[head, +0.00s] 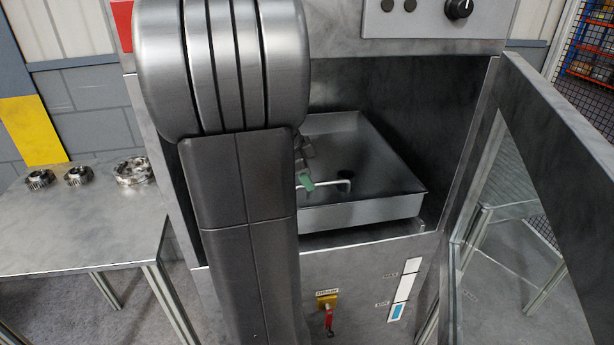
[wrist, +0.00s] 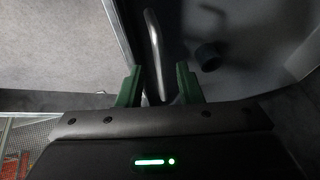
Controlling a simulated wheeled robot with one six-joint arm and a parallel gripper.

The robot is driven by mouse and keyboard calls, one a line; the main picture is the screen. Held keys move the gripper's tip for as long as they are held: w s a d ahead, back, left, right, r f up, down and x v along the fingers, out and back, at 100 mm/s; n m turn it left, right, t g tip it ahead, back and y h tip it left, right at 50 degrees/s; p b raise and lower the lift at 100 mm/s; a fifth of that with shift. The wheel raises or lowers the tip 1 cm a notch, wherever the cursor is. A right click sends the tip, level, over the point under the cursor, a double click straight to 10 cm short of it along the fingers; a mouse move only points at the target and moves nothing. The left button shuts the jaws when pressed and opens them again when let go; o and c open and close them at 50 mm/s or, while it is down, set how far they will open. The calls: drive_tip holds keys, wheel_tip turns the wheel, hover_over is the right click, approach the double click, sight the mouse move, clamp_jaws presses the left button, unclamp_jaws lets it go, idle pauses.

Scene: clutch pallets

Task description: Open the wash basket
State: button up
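The wash basket (head: 365,212) is a shallow grey metal box inside the open washer cabinet, and its top face is dark grey. A pale bar handle (head: 340,185) stands at its near left part; the bar also shows in the wrist view (wrist: 154,45). My gripper (head: 306,181) is at the handle, with one green fingertip visible in the head view and the rest behind my arm. In the wrist view my gripper (wrist: 158,82) has its two green fingers apart, with the bar between them and a gap visible. I cannot tell whether either finger touches it.
The cabinet door (head: 570,150) stands swung open at the right. A metal table (head: 85,230) at the left holds several gear-like parts (head: 133,171). A red-handled drain valve (head: 328,315) is on the cabinet front below. A dark round knob or hole (wrist: 208,55) is near the bar.

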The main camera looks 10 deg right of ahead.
drive_tip(key=shift+w+d+f, duration=0.1)
drive_tip(key=shift+d+f, duration=0.15)
drive_tip(key=shift+f, duration=0.4)
clamp_jaws()
